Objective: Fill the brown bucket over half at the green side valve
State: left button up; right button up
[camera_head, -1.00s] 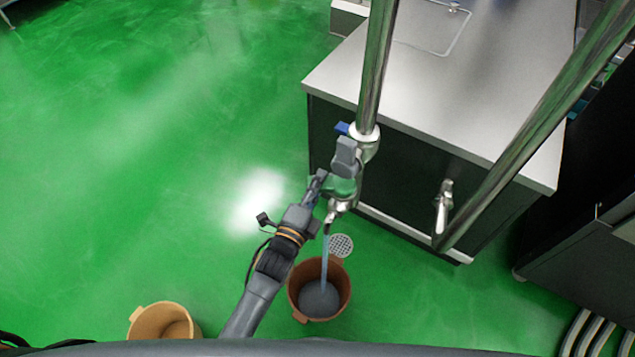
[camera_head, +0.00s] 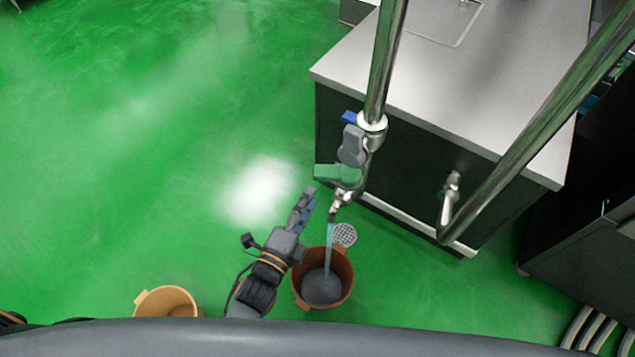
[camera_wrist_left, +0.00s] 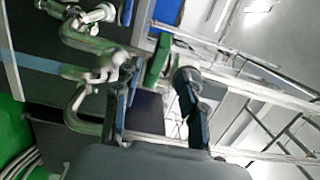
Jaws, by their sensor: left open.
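The brown bucket (camera_head: 343,262) stands on the green floor under the side valve's spout. A bluish stream (camera_head: 328,245) runs from the spout into it, and grey-looking liquid (camera_head: 321,287) covers its bottom; the exact level is hard to tell. The green valve handle (camera_head: 337,173) sits on the side valve, pointing left; a green part also shows in the left wrist view (camera_wrist_left: 157,62). My left gripper (camera_head: 303,207) is open and empty, apart from the handle, below and left of it. In the left wrist view its fingers (camera_wrist_left: 160,105) are spread. My right gripper is not in view.
A tan bucket (camera_head: 168,299) stands at the lower left. A round floor drain (camera_head: 344,235) lies behind the brown bucket. A steel-topped counter (camera_head: 460,90) and steel pipes (camera_head: 385,70) stand at the right. The floor at the left is free.

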pick_arm(q)
jog(key=shift+v, duration=1.5)
